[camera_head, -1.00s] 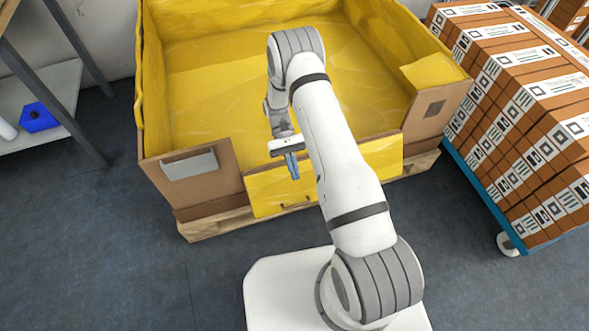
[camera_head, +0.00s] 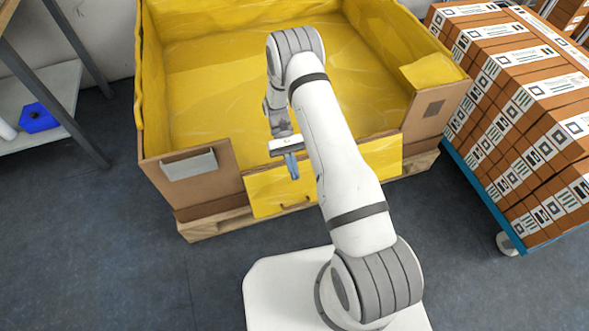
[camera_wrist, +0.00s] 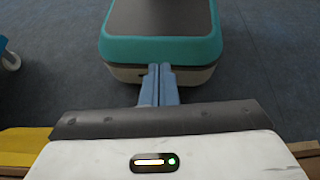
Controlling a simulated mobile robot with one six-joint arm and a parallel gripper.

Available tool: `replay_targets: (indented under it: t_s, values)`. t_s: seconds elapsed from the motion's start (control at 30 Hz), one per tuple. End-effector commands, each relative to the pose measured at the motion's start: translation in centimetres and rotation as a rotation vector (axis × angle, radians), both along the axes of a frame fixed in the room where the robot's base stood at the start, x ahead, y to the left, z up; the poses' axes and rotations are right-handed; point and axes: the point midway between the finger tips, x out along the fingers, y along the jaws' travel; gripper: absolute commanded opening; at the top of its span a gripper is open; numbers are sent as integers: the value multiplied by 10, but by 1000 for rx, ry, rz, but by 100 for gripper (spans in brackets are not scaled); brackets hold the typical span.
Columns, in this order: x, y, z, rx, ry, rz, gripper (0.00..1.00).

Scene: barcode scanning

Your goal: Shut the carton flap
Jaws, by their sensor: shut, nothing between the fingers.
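The large carton (camera_head: 220,172) is brown outside and lined with yellow sheet, and it stands on a wooden pallet. Its front flap (camera_head: 262,192) is a yellow panel that hangs down over the middle of the front wall, leaving a gap between the two brown corner parts. My arm hides part of the flap and the gap. My gripper (camera_head: 292,166) is in front of the gap, near the flap's top. Its blue fingers are shut together and empty; they also show in the wrist view (camera_wrist: 159,85). I cannot tell whether they touch the flap.
A blue cart (camera_head: 480,195) loaded with brown labelled boxes stands close at the right. A shelf (camera_head: 60,95) with a blue bin (camera_head: 38,117) is at the left. The floor left of the carton is clear.

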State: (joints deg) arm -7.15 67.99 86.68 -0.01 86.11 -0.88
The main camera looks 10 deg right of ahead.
Motion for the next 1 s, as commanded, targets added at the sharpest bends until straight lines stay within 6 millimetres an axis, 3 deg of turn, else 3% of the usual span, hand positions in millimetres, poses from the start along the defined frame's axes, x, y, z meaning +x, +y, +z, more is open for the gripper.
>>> replay_targets:
  t_s: [0.6, 0.9, 1.0]
  values:
    - [-1, -1, 94, 0, 0, -1, 0]
    - [-1, -2, 99, 0, -1, -2, 0]
    - [1, -2, 111, 3, -22, -4, 0]
